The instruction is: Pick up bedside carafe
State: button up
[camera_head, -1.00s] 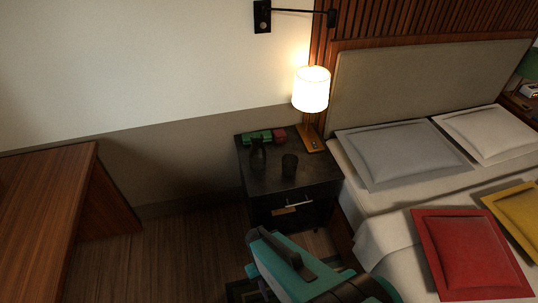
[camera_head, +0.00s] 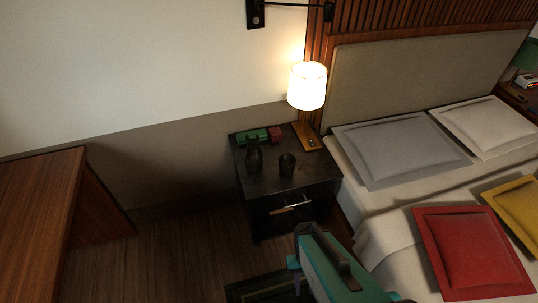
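The bedside carafe (camera_head: 254,155) is a dark, slim-necked vessel. It stands upright near the left side of the black nightstand top (camera_head: 318,176). A short dark cup (camera_head: 287,165) stands just to its right, apart from it. My gripper (camera_head: 303,235) is at the bottom of the view, at the end of my teal and dark arm. It appears below and in front of the nightstand in the picture, well apart from the carafe. Its fingers are dark and hard to make out, so its opening is unclear.
A lit lamp (camera_head: 307,88) stands at the nightstand's back right. A green item (camera_head: 251,135) and a red item (camera_head: 276,134) lie behind the carafe. The bed (camera_head: 400,205) is on the right. A wooden desk (camera_head: 38,210) is at left, with open floor between.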

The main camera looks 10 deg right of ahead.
aim_at(253, 156)
jog(key=z, duration=0.4)
jog(key=k, duration=0.75)
jog(key=u, duration=1.9)
jog(key=i, duration=1)
jog(key=u, duration=0.05)
